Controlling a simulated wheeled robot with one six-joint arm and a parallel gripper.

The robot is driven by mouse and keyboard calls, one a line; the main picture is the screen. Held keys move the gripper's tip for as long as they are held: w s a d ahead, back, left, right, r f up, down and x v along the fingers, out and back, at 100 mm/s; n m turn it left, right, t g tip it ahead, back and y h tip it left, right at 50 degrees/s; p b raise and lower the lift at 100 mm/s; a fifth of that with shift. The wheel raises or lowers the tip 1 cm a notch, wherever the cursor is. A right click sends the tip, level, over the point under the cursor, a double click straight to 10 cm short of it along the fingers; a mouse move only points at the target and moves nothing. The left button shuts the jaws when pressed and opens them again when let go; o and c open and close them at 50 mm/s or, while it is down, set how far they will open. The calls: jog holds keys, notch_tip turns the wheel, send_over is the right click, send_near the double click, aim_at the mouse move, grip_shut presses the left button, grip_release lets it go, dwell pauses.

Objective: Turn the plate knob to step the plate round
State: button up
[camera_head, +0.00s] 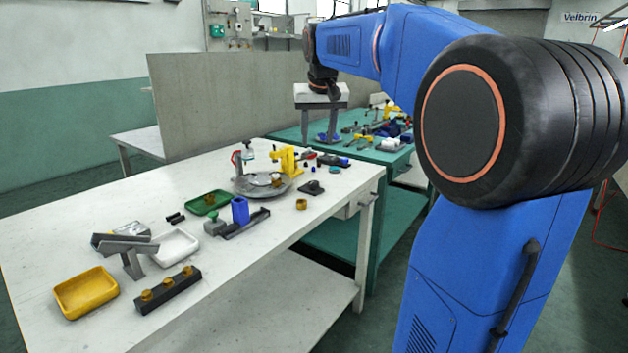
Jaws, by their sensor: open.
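A round grey plate (250,189) lies flat on the white bench, with small parts on it that are too small to make out. A dark block with a raised knob-like top (312,187) sits just right of the plate; I cannot tell for sure that it is the plate knob. My gripper (319,136) hangs from my blue arm beyond the plate, above the far green bench side. Its two grey fingers point down, apart, with nothing seen held between them. It is well clear of the plate and the dark block.
A blue holder (240,211), green tray (207,203), white tray (175,247) and yellow tray (86,292) are nearer. A grey partition (210,105) stands behind.

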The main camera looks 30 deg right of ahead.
aim_at(314, 182)
jog(key=x, duration=1.7)
jog(key=shift+w+f, duration=0.1)
jog(key=shift+w, duration=0.15)
jog(key=c, duration=1.1)
